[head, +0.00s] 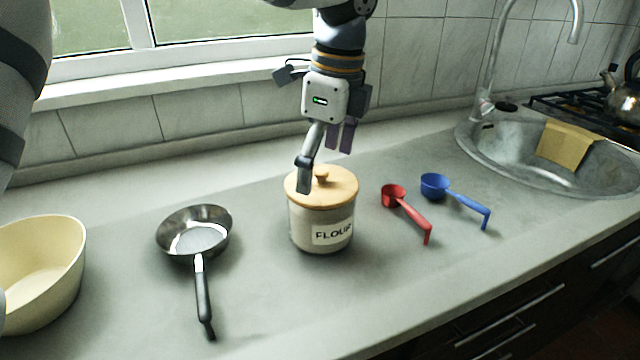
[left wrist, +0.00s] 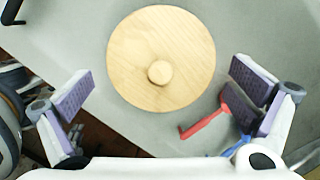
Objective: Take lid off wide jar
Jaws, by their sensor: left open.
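The wide jar (head: 321,229) is cream with a FLOUR label and stands upright on the counter in the head view. Its round wooden lid (head: 338,187) with a small knob (head: 321,175) sits on top. In the left wrist view the lid (left wrist: 150,45) shows from above, with its knob (left wrist: 160,72) near the middle. My left gripper (head: 322,172) is above the jar, pointing down; in the left wrist view its padded fingers (left wrist: 163,88) are wide apart with nothing between them. One finger hides part of the lid in the head view. My right gripper is not in view.
A red scoop (head: 408,212) and a blue scoop (head: 455,197) lie right of the jar. A frying pan (head: 194,235) and a cream bowl (head: 62,270) are to the left. A sink (head: 500,165) is at the back right. The counter in front of the jar is clear.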

